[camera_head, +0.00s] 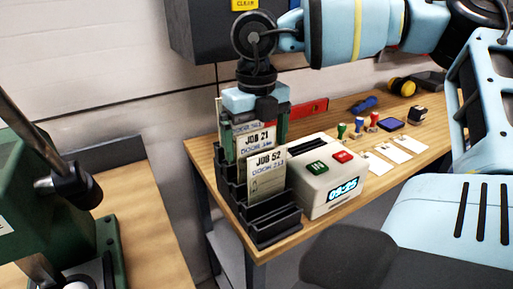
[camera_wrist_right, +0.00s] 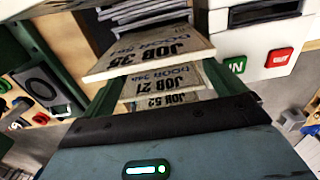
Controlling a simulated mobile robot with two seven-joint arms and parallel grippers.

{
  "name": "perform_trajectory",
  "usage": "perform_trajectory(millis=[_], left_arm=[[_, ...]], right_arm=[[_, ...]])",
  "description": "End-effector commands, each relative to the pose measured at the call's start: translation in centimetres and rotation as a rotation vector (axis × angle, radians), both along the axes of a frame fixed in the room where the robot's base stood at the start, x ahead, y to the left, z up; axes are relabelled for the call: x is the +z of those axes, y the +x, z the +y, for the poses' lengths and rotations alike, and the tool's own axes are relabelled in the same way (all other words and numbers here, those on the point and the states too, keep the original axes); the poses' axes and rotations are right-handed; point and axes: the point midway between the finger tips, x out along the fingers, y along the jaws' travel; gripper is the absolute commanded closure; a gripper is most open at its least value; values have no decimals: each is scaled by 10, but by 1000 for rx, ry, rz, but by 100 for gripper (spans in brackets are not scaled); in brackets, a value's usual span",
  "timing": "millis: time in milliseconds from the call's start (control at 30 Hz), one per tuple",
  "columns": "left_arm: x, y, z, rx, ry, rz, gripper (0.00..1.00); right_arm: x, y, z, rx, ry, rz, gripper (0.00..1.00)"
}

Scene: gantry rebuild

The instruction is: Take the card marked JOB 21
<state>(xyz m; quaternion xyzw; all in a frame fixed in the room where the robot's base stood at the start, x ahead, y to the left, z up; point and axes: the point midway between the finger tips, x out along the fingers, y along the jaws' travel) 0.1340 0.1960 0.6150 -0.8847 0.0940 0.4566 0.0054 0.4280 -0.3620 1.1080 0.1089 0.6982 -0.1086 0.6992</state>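The JOB 21 card (camera_head: 259,139) stands upright in a black stepped rack (camera_head: 262,222) at the table's left end. The JOB 52 card (camera_head: 266,172) stands in front of it, lower down. In the right wrist view the JOB 35 card (camera_wrist_right: 150,58), the JOB 21 card (camera_wrist_right: 165,79) and the JOB 52 card (camera_wrist_right: 168,98) show in a row. My right gripper (camera_head: 256,132) points down over the rack, its green fingers open on either side of the cards. Whether a finger touches a card edge I cannot tell. My left gripper is out of view.
A white time clock (camera_head: 325,178) with green and red buttons stands close to the right of the rack. Stamps (camera_head: 358,126), white slips (camera_head: 380,160) and yellow ear defenders (camera_head: 401,86) lie further right. A green machine (camera_head: 30,190) stands on the left bench.

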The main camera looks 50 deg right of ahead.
Motion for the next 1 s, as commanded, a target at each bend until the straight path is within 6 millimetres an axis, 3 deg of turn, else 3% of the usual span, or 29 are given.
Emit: perform_trajectory(millis=[67,367,767,1000], left_arm=[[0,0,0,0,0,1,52],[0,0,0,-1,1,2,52],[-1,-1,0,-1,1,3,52],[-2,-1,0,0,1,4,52]], right_arm=[[0,0,0,0,0,0,16],[0,0,0,0,-1,0,55],[7,0,0,0,-1,-1,55],[36,0,0,-1,-2,-4,55]])
